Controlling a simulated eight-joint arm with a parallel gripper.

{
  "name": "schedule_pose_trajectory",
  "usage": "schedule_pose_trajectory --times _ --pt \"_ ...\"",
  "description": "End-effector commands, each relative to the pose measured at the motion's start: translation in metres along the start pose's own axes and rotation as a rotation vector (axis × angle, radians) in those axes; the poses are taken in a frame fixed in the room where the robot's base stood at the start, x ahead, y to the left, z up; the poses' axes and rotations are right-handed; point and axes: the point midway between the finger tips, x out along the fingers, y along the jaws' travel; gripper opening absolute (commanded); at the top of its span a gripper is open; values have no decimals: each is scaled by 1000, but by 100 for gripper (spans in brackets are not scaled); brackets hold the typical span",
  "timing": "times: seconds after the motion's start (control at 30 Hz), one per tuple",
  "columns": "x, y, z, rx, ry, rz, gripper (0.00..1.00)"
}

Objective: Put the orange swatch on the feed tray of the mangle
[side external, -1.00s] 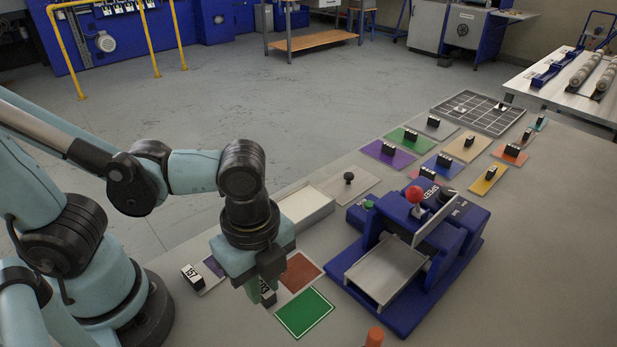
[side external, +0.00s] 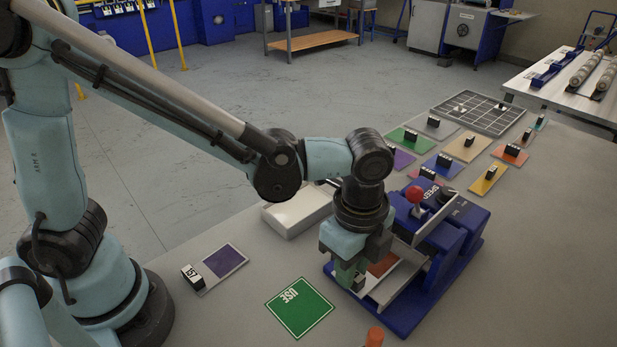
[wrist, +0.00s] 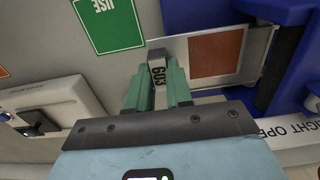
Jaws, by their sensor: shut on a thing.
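The orange swatch (side external: 382,264) is a rust-orange square on a pale card with a black-and-white tag block marked 603 (wrist: 158,72). My gripper (wrist: 157,84) is shut on that block. In the side view my gripper (side external: 352,278) is over the near-left end of the feed tray (side external: 400,284), a pale metal plate on the front of the blue mangle (side external: 470,238). The swatch (wrist: 216,53) extends from the fingers over the tray, toward the mangle. I cannot tell whether the card touches the tray. My gripper hides part of the card and tray.
A green USE card (side external: 300,306) lies flat left of the mangle. A purple swatch (side external: 222,262) tagged 157 lies further left. A white box (side external: 297,212) stands behind. The mangle's red-knobbed lever (side external: 414,196) stands upright beside my wrist. Several colored swatches lie behind the mangle.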

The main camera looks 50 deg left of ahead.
Motion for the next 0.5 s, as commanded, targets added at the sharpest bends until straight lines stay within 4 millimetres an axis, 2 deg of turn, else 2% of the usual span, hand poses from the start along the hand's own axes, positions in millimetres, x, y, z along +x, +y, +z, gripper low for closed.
schedule_pose_trajectory --times 0.27,0.5 --pt "0 -31 -18 0 0 0 0" --pt "6 -31 -18 0 0 0 0"
